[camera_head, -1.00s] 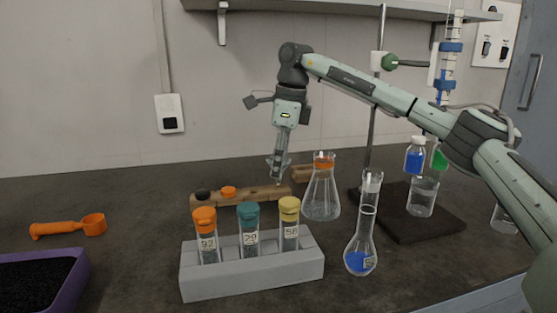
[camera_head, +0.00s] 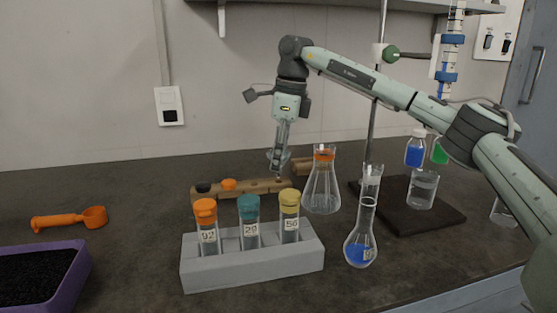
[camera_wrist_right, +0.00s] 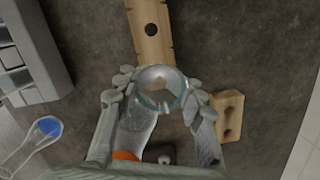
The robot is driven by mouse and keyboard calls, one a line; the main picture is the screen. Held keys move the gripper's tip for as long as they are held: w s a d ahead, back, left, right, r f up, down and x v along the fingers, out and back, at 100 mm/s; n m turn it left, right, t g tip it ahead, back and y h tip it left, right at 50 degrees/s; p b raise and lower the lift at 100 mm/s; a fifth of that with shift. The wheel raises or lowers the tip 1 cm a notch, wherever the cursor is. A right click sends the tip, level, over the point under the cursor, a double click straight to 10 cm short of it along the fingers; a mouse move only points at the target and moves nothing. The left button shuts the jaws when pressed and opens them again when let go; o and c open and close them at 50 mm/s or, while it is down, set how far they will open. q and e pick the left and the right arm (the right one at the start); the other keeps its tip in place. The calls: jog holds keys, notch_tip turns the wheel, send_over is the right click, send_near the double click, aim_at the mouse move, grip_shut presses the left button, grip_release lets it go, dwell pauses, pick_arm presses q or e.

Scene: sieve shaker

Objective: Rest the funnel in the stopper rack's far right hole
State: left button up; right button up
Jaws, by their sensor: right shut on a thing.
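The stopper rack (camera_head: 257,187) is a long wooden board behind the tube stand; its right part also shows in the wrist view (camera_wrist_right: 147,12), with one dark empty hole (camera_wrist_right: 151,30). A black stopper (camera_head: 203,188) and an orange stopper (camera_head: 229,184) sit in its left part. My right gripper (camera_head: 278,162) points down over the rack's right end. In the wrist view my right gripper (camera_wrist_right: 160,92) is shut around the clear funnel (camera_wrist_right: 160,78), seen from above. The funnel hides the board below it, so I cannot tell whether its stem is in a hole. My left gripper is not in view.
A grey stand (camera_head: 252,268) with capped tubes is in front of the rack. An orange-banded conical flask (camera_head: 321,192) stands close on the right, and a volumetric flask (camera_head: 361,248) nearer. A small wooden block (camera_wrist_right: 229,117) lies beside the rack. An orange scoop (camera_head: 70,219) lies left.

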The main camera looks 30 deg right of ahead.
aim_at(279, 178)
jog(key=shift+f, duration=0.35)
dwell(0.3)
jog(key=shift+f+b, duration=0.4)
jog(key=shift+f, duration=0.35)
jog(key=shift+f, duration=0.45)
dwell(0.3)
jog(key=shift+s+f, duration=0.25)
jog(key=shift+f, duration=0.4)
dwell(1.5)
jog(key=shift+f, duration=0.2)
grip_shut()
jog(key=o, duration=0.8)
grip_release()
jog(key=shift+c, duration=0.2)
jog(key=o, duration=0.5)
jog(key=shift+w+f, duration=0.15)
jog(key=shift+w, duration=0.05)
jog(key=shift+d, duration=0.1)
